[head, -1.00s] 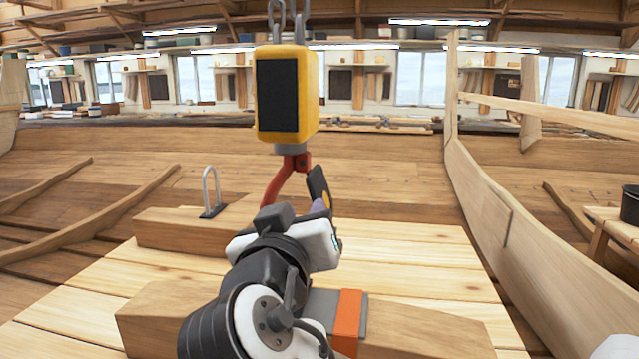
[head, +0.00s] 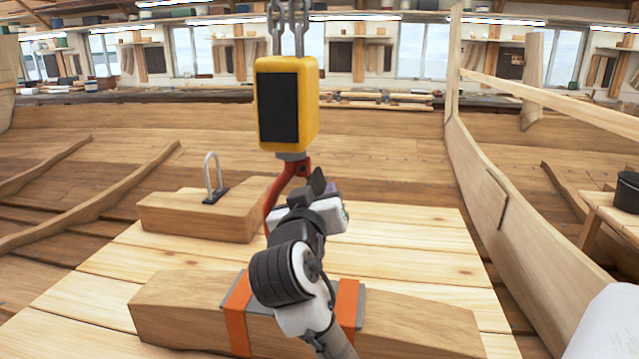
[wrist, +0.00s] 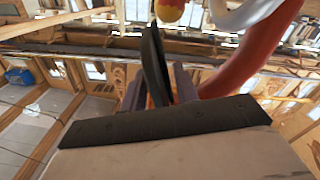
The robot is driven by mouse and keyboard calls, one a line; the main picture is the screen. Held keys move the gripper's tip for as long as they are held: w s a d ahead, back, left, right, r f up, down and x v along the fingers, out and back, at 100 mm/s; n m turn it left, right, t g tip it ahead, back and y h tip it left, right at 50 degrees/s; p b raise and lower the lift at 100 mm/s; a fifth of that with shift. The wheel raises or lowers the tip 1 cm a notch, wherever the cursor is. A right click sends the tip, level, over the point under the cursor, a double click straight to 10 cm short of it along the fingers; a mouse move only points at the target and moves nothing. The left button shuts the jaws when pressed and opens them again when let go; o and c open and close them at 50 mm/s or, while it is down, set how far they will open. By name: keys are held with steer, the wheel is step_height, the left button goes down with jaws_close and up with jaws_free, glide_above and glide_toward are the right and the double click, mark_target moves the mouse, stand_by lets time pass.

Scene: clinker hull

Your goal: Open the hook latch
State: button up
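The red hook (head: 285,181) hangs under a yellow hoist block (head: 288,103). Its lower part is hidden behind my gripper and wrist in the head view. My gripper (head: 319,184) is raised just right of the hook, with a dark finger pointing up. In the wrist view a thick red curve of the hook (wrist: 258,48) passes close on the right, beside a dark upright finger. A pale grey curved piece (wrist: 242,12) crosses at the top; I cannot tell if it is the latch. The finger gap and any contact are unclear.
A beam with orange straps (head: 347,304) lies on the plank platform (head: 420,240) below my arm. Another beam (head: 180,217) with a metal shackle (head: 212,180) lies at left. Hull planking (head: 490,195) rises at right. A black bucket (head: 627,192) stands on a bench at far right.

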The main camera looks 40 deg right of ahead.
steer(key=shift+x, duration=0.8)
steer(key=shift+c, duration=0.4)
jaws_close()
